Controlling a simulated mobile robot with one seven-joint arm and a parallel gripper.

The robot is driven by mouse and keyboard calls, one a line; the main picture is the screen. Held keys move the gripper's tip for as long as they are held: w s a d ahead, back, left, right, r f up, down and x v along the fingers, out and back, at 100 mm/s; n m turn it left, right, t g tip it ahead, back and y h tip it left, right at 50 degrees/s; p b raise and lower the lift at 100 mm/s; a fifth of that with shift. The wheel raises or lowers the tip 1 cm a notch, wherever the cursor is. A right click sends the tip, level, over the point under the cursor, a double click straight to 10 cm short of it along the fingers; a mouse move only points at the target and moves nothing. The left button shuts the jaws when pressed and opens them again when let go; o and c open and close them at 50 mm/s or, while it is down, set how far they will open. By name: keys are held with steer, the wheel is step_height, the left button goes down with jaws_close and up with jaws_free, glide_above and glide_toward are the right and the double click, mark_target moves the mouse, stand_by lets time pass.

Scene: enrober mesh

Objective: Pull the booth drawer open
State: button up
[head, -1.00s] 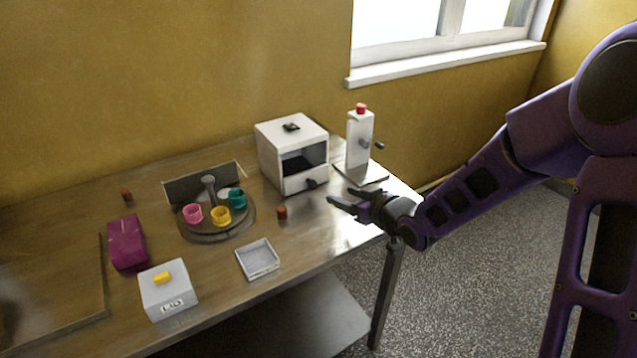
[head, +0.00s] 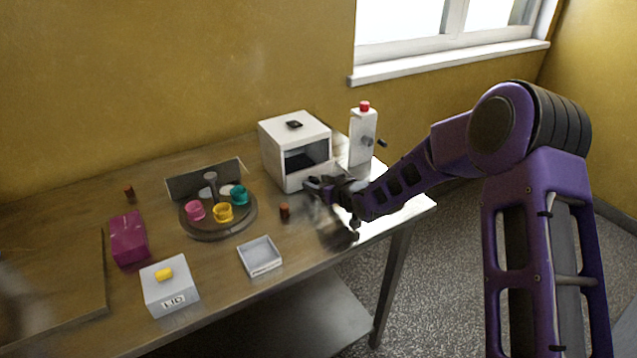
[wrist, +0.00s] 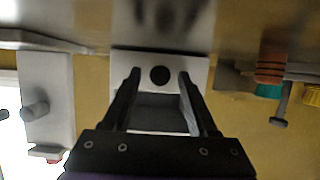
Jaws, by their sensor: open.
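The booth (head: 282,157) is a white box with a dark open window in its front, at the back of the table in the head view. Its drawer front (wrist: 190,69) is the white strip below the window, with a round dark knob (wrist: 159,76) in the wrist view, where the picture appears upside down. My gripper (wrist: 158,75) is open, its fingers on either side of the knob in that view. I cannot tell whether they reach it. In the head view my gripper (head: 308,187) is at the booth's lower front and hides the knob. The drawer looks shut.
A white stand with a red top (head: 363,135) and side crank is right of the booth. A small brown cylinder (head: 285,211), a turntable (head: 205,230) with coloured cups and a shallow tray (head: 262,262) are left of my gripper. The table's front edge is near.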

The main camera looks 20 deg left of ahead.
jaws_close()
stand_by(1.4)
